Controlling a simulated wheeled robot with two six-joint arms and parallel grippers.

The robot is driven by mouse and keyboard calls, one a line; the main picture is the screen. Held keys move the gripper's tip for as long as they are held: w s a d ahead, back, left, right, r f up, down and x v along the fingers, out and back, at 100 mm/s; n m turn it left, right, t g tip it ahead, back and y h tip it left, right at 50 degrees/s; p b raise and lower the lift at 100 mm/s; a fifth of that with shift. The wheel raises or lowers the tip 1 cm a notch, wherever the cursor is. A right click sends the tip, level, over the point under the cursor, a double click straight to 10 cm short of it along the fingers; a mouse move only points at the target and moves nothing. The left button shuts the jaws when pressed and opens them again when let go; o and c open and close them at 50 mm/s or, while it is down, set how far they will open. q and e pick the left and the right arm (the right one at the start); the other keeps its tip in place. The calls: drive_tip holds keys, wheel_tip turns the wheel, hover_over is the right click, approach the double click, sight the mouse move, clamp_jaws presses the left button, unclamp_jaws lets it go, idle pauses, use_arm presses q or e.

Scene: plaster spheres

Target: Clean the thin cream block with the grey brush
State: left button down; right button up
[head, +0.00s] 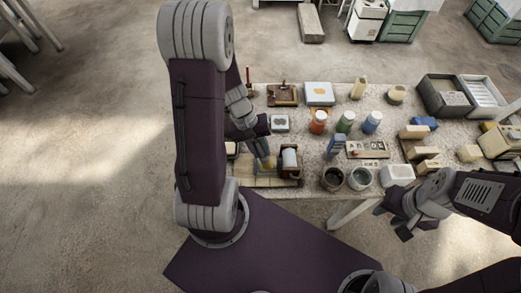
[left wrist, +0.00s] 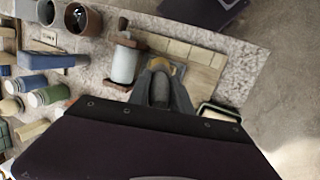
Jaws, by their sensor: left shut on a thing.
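My left gripper (head: 264,160) reaches down over the left end of the bench. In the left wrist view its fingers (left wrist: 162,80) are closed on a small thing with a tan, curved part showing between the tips. It is probably the grey brush, but the fingers hide most of it. Below lies a pale tan board (left wrist: 205,78) with a row of thin cream pieces (left wrist: 180,48) along one edge. I cannot tell which is the thin cream block. My right gripper (head: 407,215) is off the bench's front right; its fingers look spread and empty.
A white roller in a brown cradle (left wrist: 122,64) stands close beside the left gripper. Two dark pots (head: 346,178), lidded jars (head: 345,122), a blue stand (head: 335,148) and several cream blocks (head: 425,153) crowd the bench. Grey bins (head: 443,97) stand at the back right.

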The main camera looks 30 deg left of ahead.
use_arm(q)
drive_tip(key=shift+w+a, duration=0.5)
drive_tip(key=shift+w, duration=0.3)
drive_tip(key=shift+w+a+p, duration=0.3)
drive_tip(key=shift+w, duration=0.2)
drive_tip(key=shift+w+a+p, duration=0.25)
drive_tip(key=shift+w+a, duration=0.05)
drive_tip(key=shift+w, duration=0.2)
drive_tip(key=shift+f, duration=0.1)
